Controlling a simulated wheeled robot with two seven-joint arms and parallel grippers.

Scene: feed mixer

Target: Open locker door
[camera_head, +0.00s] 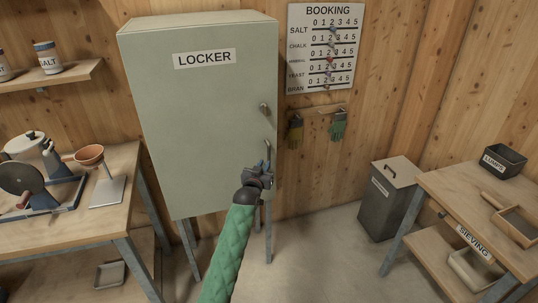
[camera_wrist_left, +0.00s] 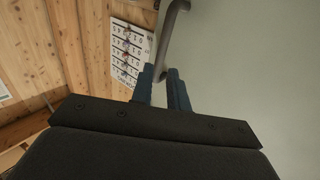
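The grey-green locker (camera_head: 205,120) stands against the wood wall with its door shut. A small latch or lock (camera_head: 264,108) is on the door's right side, and a curved grey handle (camera_head: 268,146) is below it. My left gripper (camera_head: 264,166) is at the handle's lower part. In the left wrist view, the handle (camera_wrist_left: 173,30) runs down toward the gap between the two blue fingers (camera_wrist_left: 161,78). The fingers are apart; I cannot tell whether they touch the handle. My right gripper is not in view.
A workbench (camera_head: 112,195) with a hand-cranked machine stands left of the locker. A grey lidded bin (camera_head: 385,205) and a sieving table (camera_head: 480,205) stand to the right. Gloves (camera_head: 338,127) hang on the wall beside the locker. The floor before the locker's right side is clear.

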